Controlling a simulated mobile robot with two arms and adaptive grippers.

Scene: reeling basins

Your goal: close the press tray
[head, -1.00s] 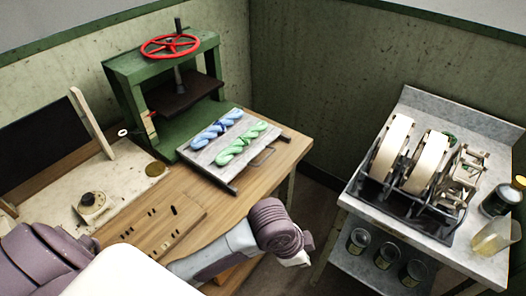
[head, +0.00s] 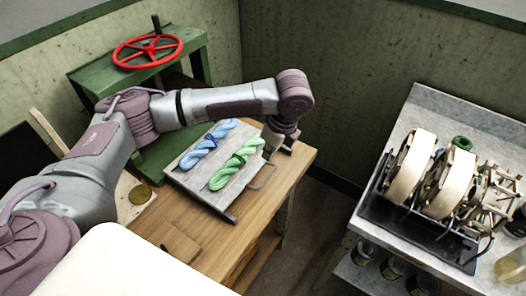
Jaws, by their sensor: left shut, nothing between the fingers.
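The press tray (head: 190,184) is a grey slab pulled out from the green press (head: 88,78) at the back left. A blue skein (head: 207,146) and a green skein (head: 236,161) lie on it. A metal handle (head: 266,177) sticks out from its right front edge. My left arm reaches across in front of the press, over the tray's far side. My left gripper (head: 272,154) points down by the tray's far right corner, near the handle, and is shut and empty. Its fingertips are partly hard to make out. My right gripper is not in view.
The press has a red handwheel (head: 147,51). A grey bench (head: 365,225) with cream reels (head: 410,165) stands at the right, across a floor gap (head: 303,225).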

